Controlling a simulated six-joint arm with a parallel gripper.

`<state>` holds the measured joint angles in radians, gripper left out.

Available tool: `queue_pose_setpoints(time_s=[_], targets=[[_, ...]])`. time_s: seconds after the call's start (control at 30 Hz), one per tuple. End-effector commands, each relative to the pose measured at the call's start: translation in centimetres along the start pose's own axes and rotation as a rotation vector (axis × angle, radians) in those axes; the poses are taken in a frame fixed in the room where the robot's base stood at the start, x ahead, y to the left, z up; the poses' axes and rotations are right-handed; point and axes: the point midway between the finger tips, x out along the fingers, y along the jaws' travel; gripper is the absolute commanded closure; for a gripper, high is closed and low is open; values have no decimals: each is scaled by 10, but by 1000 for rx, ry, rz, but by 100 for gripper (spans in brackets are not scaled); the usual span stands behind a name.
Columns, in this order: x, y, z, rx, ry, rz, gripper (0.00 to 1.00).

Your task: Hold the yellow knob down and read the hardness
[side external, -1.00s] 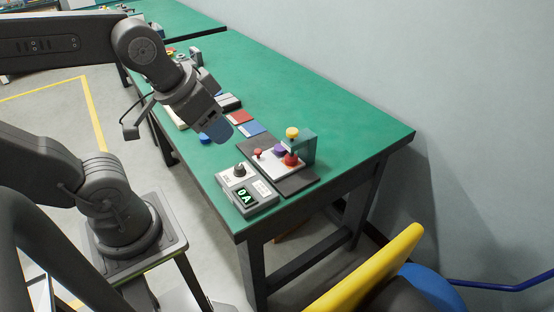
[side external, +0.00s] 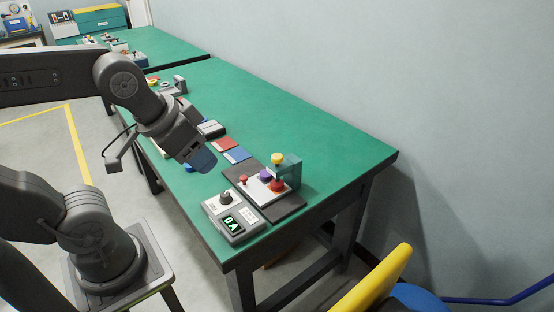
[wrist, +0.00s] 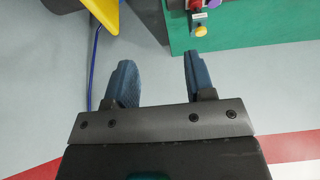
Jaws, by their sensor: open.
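A grey readout box (side external: 232,219) with a black dial and a green lit display stands beside the tester. The display seems to read 0A. My gripper (side external: 205,163) is above the table's left edge, up and left of the tester and apart from the knob. In the wrist view my gripper (wrist: 157,75) has its blue fingers apart with nothing between them.
A purple knob (side external: 265,175) and a red knob (side external: 277,184) sit below the yellow knob. Red (side external: 225,143) and blue (side external: 237,155) pads lie behind the tester. The green table (side external: 310,125) is clear toward the wall. A yellow and blue chair (side external: 375,280) stands in front.

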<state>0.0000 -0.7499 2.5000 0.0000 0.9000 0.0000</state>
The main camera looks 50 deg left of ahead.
Motion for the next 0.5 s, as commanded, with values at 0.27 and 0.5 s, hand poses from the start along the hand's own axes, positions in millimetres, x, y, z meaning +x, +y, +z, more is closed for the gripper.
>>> queue_pose_setpoints(time_s=[0.27, 0.5], targets=[[0, -4, -23, 135, -44, -8, 78], [12, -19, -84, 507, -161, 8, 100]])
